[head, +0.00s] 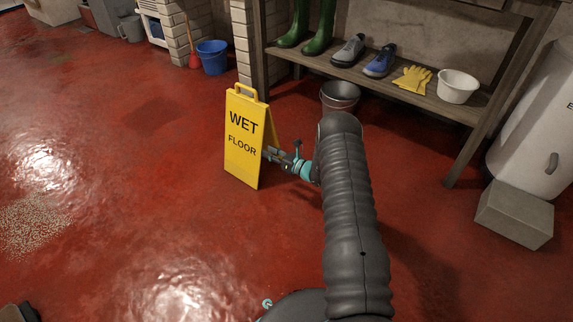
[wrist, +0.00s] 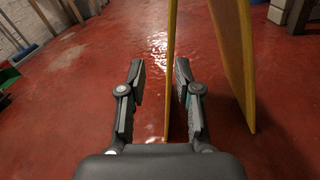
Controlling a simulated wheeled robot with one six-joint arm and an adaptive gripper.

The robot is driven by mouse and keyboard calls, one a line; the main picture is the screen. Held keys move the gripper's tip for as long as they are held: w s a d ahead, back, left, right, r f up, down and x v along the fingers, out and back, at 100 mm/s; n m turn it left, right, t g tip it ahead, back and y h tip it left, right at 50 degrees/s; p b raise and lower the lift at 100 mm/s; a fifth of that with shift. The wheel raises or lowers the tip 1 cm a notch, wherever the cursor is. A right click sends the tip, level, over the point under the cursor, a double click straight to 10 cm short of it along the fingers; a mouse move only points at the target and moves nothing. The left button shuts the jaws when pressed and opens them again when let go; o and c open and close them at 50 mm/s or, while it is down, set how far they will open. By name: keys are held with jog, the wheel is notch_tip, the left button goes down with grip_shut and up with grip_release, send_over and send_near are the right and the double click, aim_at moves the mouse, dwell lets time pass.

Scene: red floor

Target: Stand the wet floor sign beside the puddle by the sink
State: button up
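The yellow wet floor sign (head: 243,145) stands upright on the red floor near the middle of the head view, its lettered face towards the camera. In the wrist view its two panels show edge-on, the nearer panel (wrist: 171,70) and the other panel (wrist: 232,55) spread to the right. My gripper (head: 270,154) is at the sign's right edge in the head view. In the wrist view my gripper (wrist: 160,72) is open, the nearer panel's edge between the fingers, close to the right one. Contact cannot be told. Bright wet-looking floor (head: 40,155) shows at left; I cannot identify a sink.
A shelf (head: 400,88) with boots, shoes, gloves and a white bowl (head: 458,86) stands behind. A dark bucket (head: 340,95) is beyond my arm. A blue bucket (head: 213,57) stands farther back. A grey block (head: 515,214) is at right. Gritty material (head: 35,225) lies left; floor between is open.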

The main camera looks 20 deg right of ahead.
jog(key=s+a+r+n+g+y, duration=0.1)
jog(key=s+a+r+n+g, duration=0.25)
jog(key=r, duration=0.55)
jog(key=s+a+r+n+g+y, duration=0.1)
jog(key=s+a+r+n+g, duration=0.1)
jog(key=a+r+n, duration=0.45)
jog(key=s+a+r+n+g+h, duration=0.1)
jog(key=s+a+r+n+g, duration=0.15)
jog(key=s+r, duration=0.4)
jog(key=s+a+r+n+g, duration=0.1)
jog(key=s+r+n+g, duration=0.3)
jog(key=r, duration=0.3)
jog(key=s+r+n+h, duration=0.3)
jog(key=s, duration=0.6)
jog(key=s+r+n+h, duration=0.3)
jog(key=s+r+n, duration=0.1)
jog(key=s, duration=0.5)
jog(key=s+d+r+n+t+h, duration=0.1)
jog(key=s+d+n+t+h, duration=0.1)
jog(key=s, duration=0.5)
jog(key=s+d+r+n+t+h, duration=0.1)
jog(key=s+d+n+h, duration=0.3)
jog(key=s+d, duration=0.3)
jog(key=shift+s+d+n+t, duration=0.15)
jog(key=shift+s+n+t, duration=0.35)
jog(key=shift+s, duration=0.3)
jog(key=shift+r, duration=0.1)
